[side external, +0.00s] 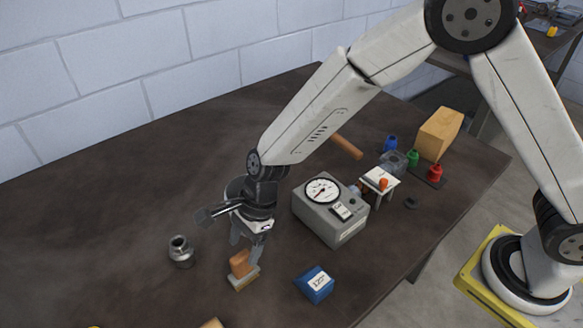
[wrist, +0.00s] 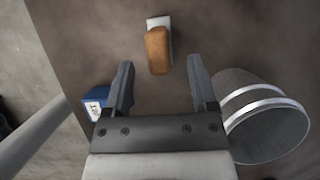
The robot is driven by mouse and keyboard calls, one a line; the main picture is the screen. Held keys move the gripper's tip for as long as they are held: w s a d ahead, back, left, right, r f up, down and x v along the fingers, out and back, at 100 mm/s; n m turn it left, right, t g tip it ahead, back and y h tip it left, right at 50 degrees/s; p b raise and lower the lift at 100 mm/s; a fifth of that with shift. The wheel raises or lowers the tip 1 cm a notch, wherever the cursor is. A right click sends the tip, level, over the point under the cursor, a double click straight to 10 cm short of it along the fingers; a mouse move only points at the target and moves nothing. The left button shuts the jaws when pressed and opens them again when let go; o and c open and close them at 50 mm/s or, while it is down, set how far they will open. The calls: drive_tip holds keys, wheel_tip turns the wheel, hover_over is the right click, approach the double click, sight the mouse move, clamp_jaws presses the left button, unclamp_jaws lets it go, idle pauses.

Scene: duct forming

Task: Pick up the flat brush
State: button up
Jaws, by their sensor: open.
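The flat brush (side external: 242,270) has an orange-brown wooden handle and a pale base, and sits on the dark table in the lower middle of the side view. In the wrist view the flat brush (wrist: 158,46) lies ahead of the fingertips, roughly midway between them. My gripper (side external: 248,248) points down just above and behind the brush. In the wrist view my gripper (wrist: 163,75) has its two fingers spread wide with nothing between them. In the side view the handle top overlaps the fingertips, so I cannot tell the exact gap.
A blue block (side external: 315,284) with a white label stands right of the brush. A metal cup-like part (side external: 181,251) stands left. A grey gauge box (side external: 332,210) is behind on the right. A wooden block (side external: 439,133) and small coloured pieces stand farther back. The left table area is clear.

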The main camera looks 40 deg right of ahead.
sight(235, 278)
drive_tip(key=shift+f, duration=0.2)
drive_tip(key=shift+x, duration=2.55)
drive_tip(key=shift+a, duration=0.1)
clamp_jaws()
